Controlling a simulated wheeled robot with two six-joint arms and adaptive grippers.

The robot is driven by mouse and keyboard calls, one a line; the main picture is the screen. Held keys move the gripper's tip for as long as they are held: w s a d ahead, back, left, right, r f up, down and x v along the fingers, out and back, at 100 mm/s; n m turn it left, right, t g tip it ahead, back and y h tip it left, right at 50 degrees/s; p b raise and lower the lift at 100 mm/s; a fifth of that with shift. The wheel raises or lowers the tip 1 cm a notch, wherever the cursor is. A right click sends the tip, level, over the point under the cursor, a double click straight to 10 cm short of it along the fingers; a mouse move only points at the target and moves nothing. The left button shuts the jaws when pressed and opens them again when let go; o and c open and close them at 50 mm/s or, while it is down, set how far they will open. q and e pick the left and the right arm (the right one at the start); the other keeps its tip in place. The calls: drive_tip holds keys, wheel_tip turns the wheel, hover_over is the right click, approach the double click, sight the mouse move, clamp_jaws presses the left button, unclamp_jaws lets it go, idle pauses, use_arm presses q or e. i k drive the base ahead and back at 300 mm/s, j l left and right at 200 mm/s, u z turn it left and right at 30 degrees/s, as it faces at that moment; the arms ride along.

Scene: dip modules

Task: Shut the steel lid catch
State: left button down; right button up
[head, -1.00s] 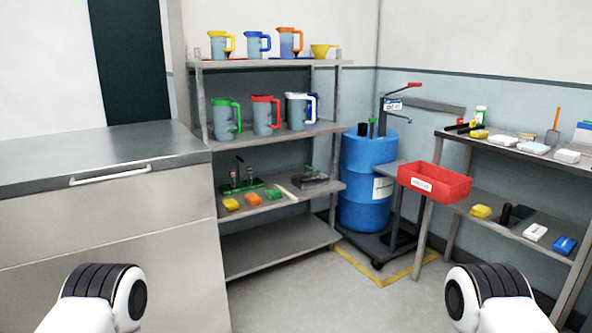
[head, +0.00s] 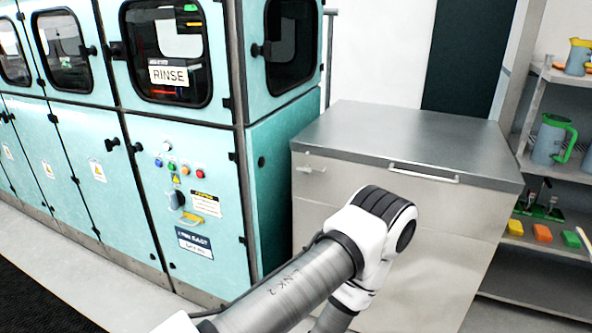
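A steel-topped cabinet (head: 400,137) stands right of centre, with a flat grey lid or top and pale front panels. A small metal fitting (head: 311,169), possibly the lid catch, sits at the upper left of its front; it is too small to tell whether it is open or shut. A bar handle (head: 423,174) is on the front below the top edge. One of my arms crosses in front of the cabinet and hides part of its front. Neither of my grippers is in view.
A teal machine (head: 270,150) with a RINSE window and a control panel stands left, close beside the cabinet. A grey shelf (head: 535,165) with jugs and coloured blocks is at the right edge. Pale floor shows at lower left, beside a black mat (head: 35,300).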

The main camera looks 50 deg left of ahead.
sight(306, 169)
drive_tip(key=u, duration=1.5)
